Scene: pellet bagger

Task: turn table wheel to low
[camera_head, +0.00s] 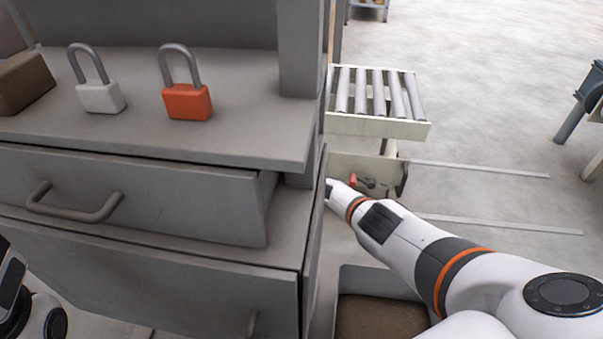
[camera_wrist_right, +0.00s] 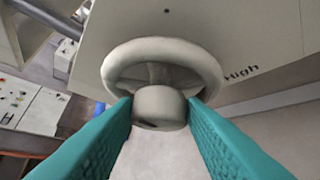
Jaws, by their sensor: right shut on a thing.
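The wheel (camera_wrist_right: 163,50) is a cream ring on a pale panel (camera_wrist_right: 215,30) in the right wrist view. A rounded cream knob (camera_wrist_right: 160,106) sits at its lower side, nearest the camera. My right gripper (camera_wrist_right: 160,112) has its two teal fingers on either side of this knob and is shut on it. Black lettering reading "High" (camera_wrist_right: 241,72) is on the panel to the right of the wheel. No "low" lettering shows. In the head view my right arm reaches behind the grey cabinet, which hides the gripper and wheel. My left gripper's fingers are out of view.
The grey cabinet (camera_head: 150,202), with drawers, fills the left, close to my right arm. A grey padlock (camera_head: 101,97) and a red padlock (camera_head: 187,102) stand on it. A roller conveyor (camera_head: 380,128) is beyond the arm. A box with brown contents (camera_head: 375,318) is below it.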

